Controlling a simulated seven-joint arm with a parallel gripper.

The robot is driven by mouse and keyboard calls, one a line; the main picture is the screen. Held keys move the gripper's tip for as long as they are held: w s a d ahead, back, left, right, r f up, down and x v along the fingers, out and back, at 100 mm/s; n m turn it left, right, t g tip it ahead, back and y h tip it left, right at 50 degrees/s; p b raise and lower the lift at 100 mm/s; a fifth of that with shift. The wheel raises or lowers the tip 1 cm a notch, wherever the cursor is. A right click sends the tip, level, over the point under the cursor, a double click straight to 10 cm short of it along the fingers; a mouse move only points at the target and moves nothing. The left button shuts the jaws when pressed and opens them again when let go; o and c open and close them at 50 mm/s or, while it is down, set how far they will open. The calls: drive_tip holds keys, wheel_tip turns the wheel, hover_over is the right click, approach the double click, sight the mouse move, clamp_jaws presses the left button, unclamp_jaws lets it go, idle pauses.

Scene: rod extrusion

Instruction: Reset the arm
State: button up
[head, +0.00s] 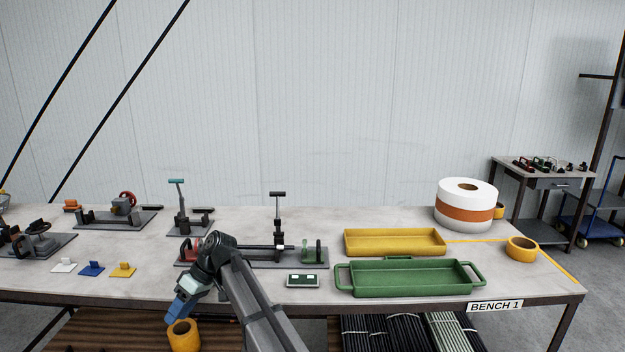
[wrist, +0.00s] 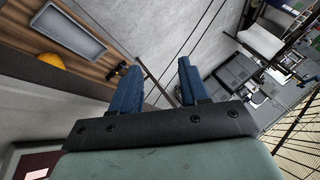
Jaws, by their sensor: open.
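My gripper (head: 180,309) hangs at the front edge of the bench (head: 400,221), left of centre, pointing down and to the left. Its blue fingers stand apart in the wrist view (wrist: 157,78), with nothing between them. My arm reaches up from the bottom of the head view and partly hides a fixture on the bench. That fixture has a red end block (head: 188,249), a green end block (head: 314,251), a dark rod and an upright lever (head: 278,220).
A yellow roll (head: 183,336) is just below my gripper in the picture. Right of my arm are a small display box (head: 303,281), a green tray (head: 412,279) and a yellow tray (head: 395,242). Small coloured blocks (head: 91,269) and several presses stand at left. Rods lie on the lower shelf.

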drive_tip(key=s+f+m+g+y, duration=0.1)
drive_tip(key=s+f+m, duration=0.2)
drive_tip(key=s+f, duration=0.5)
drive_tip(key=s+d+f+m+h, duration=0.2)
drive_tip(key=s+d+f+m, duration=0.1)
drive_tip(key=d+f, duration=1.05)
drive_tip(key=s+d+f+m+h, duration=0.2)
drive_tip(key=d+f+m, duration=0.2)
drive_tip(key=d+f, duration=1)
drive_tip(key=s+d+f+m+h, duration=0.1)
drive_tip(key=s+d+f, duration=0.4)
drive_tip(key=s+d, duration=0.3)
drive_tip(key=s+d+f+m+g+h, duration=0.1)
drive_tip(key=s+d+f, duration=0.4)
drive_tip(key=s+d, duration=0.2)
drive_tip(key=s+d+f+m+h, duration=0.1)
drive_tip(key=s+d+f+m, duration=0.1)
drive_tip(key=s+d+f, duration=0.3)
drive_tip(key=s+d, duration=0.3)
drive_tip(key=s, duration=0.2)
drive_tip(key=shift+s+d+f+h, duration=0.15)
drive_tip(key=shift+s+d+h, duration=0.1)
drive_tip(key=shift+d+h, duration=0.15)
